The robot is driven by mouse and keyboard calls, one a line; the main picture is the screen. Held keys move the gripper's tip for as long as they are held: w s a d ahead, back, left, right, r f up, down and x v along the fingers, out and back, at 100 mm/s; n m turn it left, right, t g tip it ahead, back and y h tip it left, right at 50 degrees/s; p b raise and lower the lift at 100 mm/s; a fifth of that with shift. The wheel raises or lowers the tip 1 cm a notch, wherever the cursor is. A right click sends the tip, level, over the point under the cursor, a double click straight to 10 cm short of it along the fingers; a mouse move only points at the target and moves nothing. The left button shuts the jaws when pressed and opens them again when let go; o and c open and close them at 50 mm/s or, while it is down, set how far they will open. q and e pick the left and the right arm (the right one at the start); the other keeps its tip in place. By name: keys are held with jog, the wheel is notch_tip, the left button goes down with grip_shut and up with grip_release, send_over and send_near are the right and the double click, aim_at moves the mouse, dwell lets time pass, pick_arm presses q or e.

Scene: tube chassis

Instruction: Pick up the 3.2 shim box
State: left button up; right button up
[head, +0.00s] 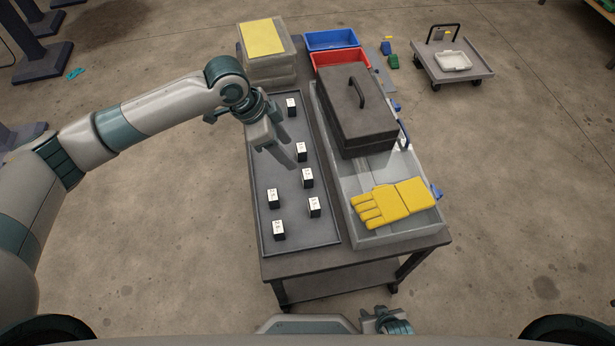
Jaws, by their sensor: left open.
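Several small dark boxes with white labels stand in the grey tray on the table. They are one at the far end (291,107), one beside my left fingers (301,152), one in the middle (307,178), one at left (273,198), one at right (314,207) and one nearest me (278,230). The labels are too small to read surely, so I cannot tell which is the 3.2 shim box. My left gripper (289,157) is open and empty above the tray, left of the second box. My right gripper (388,322) shows only partly at the bottom edge.
The grey tray (262,225) has a low rim. To its right, a grey bin (400,232) holds a yellow glove (395,202) and a dark lidded case (355,105).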

pick_arm(q)
send_over(307, 174)
jog(key=a, duration=0.2)
notch_tip(307, 174, down, 7)
jog(key=shift+f, duration=0.35)
pick_arm(e)
jog(key=shift+w+a+r, duration=0.25)
jog(key=shift+w+a, duration=0.15)
jog(key=shift+w, duration=0.25)
pick_arm(q)
jog(key=shift+d+f+p, duration=0.2)
jog(key=shift+f+p, duration=0.15)
jog(key=shift+f, duration=0.05)
jog(key=x, duration=0.3)
jog(key=shift+s+d, duration=0.1)
jog(key=shift+d+f+p, duration=0.2)
jog(key=shift+f+p, duration=0.1)
jog(key=shift+f, duration=0.3)
pick_arm(e)
jog(key=shift+s+a+t, duration=0.2)
jog(key=shift+s+t, duration=0.2)
jog(key=shift+t, duration=0.1)
jog(key=shift+w+a+r, duration=0.1)
